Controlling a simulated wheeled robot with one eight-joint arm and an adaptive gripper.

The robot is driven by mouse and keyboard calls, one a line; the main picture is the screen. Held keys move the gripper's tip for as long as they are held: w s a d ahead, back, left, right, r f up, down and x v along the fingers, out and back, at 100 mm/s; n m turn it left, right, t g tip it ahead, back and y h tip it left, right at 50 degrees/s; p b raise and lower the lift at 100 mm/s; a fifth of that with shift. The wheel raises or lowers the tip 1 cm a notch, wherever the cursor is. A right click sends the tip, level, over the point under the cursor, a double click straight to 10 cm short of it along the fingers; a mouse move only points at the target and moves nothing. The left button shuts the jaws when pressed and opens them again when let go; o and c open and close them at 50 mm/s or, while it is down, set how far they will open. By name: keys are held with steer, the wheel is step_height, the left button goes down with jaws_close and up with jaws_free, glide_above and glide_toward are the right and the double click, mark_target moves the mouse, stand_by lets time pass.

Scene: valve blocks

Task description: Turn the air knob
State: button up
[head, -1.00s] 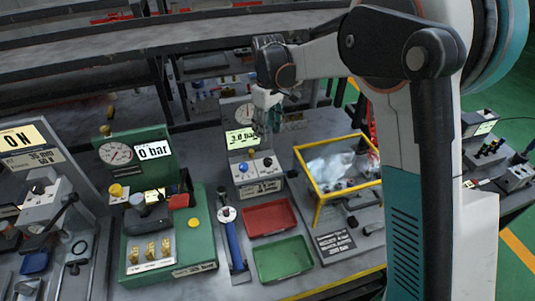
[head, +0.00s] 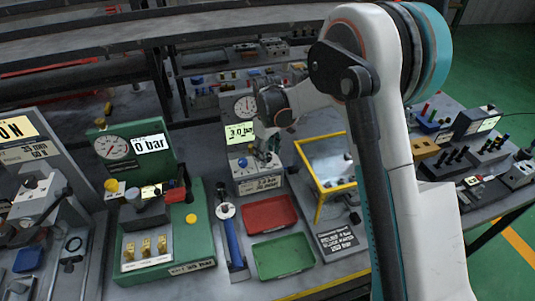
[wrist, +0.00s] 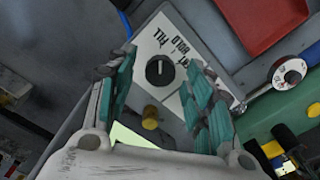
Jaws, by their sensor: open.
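The 3.0 bar station has a round gauge (head: 245,107), a lit display (head: 240,133) and a blue knob (head: 242,162) on its lower front. My gripper (head: 264,153) is in front of the right part of this panel and hides it in the head view. In the wrist view, a round black knob (wrist: 160,72) with a white mark sits on a white panel (wrist: 152,45) lettered FILL and HOLD. My open gripper (wrist: 160,62) has its teal fingers on both sides of the knob, with gaps visible. I cannot read an air label. A brass knob (wrist: 150,119) shows below it.
A red tray (head: 268,213), a green tray (head: 283,257) and a blue-handled wrench (head: 232,235) lie in front of the station. A yellow-framed bin (head: 328,168) stands close on the right. A green 0 bar block (head: 170,245) stands on the left.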

steer(key=shift+f, duration=0.1)
steer(key=shift+c, duration=0.6)
steer(key=c, duration=1)
steer(key=shift+o, duration=0.2)
steer(key=m, duration=0.4)
steer(key=shift+m, duration=0.4)
steer(key=shift+m+b, duration=0.35)
steer(key=shift+m, duration=1.55)
steer(key=o, duration=1.1)
